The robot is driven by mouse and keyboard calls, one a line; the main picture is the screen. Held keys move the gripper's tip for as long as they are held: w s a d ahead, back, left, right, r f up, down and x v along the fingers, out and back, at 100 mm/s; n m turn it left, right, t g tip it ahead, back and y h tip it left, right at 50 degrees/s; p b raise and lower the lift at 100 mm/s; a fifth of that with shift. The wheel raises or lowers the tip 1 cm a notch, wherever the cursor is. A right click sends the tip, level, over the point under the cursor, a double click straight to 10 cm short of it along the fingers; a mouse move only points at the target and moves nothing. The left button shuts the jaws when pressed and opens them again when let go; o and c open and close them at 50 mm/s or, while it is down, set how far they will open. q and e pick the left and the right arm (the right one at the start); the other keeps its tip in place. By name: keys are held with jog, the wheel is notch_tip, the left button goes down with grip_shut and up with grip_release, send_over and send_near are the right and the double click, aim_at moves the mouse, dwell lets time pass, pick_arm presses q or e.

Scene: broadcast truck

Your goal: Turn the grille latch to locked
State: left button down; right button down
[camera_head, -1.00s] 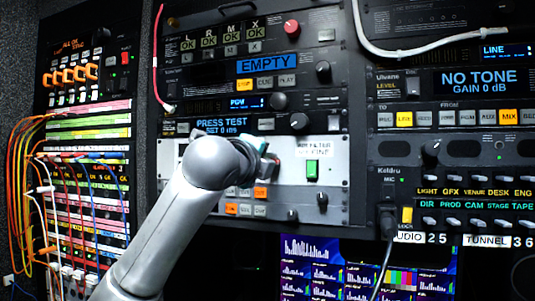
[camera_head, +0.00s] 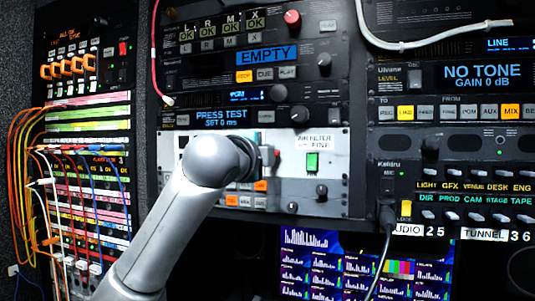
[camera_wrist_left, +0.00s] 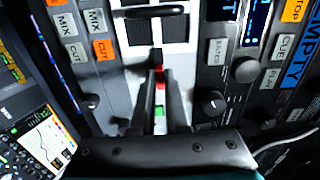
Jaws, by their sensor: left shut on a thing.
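The grille latch (camera_wrist_left: 157,60) is a small dark piece at the lower edge of the dark grille (camera_wrist_left: 142,31) on a white panel, in the left wrist view. My left gripper (camera_wrist_left: 162,76) is shut on it, and the fingertips hide most of it. A red mark (camera_wrist_left: 161,72) and a green mark (camera_wrist_left: 159,112) show between the fingers. In the head view my left gripper (camera_head: 266,158) is at the white air filter panel (camera_head: 335,170). My wrist hides the latch and most of the grille there. My right gripper is in neither view.
A green rocker switch (camera_head: 312,162) sits on the panel just right of the gripper. A black knob (camera_head: 322,191) is below it. Patch cables (camera_head: 35,150) hang at the left. A red cable (camera_head: 155,60) and a white cable (camera_head: 430,44) hang over the rack.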

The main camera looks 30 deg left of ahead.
pick_arm(q)
jog(key=c, duration=0.9)
grip_release()
jog(key=b+v, duration=0.2)
jog(key=v, duration=1.3)
jog(key=shift+s+a, duration=0.1)
jog(key=shift+s, duration=0.05)
jog(key=shift+f, duration=0.15)
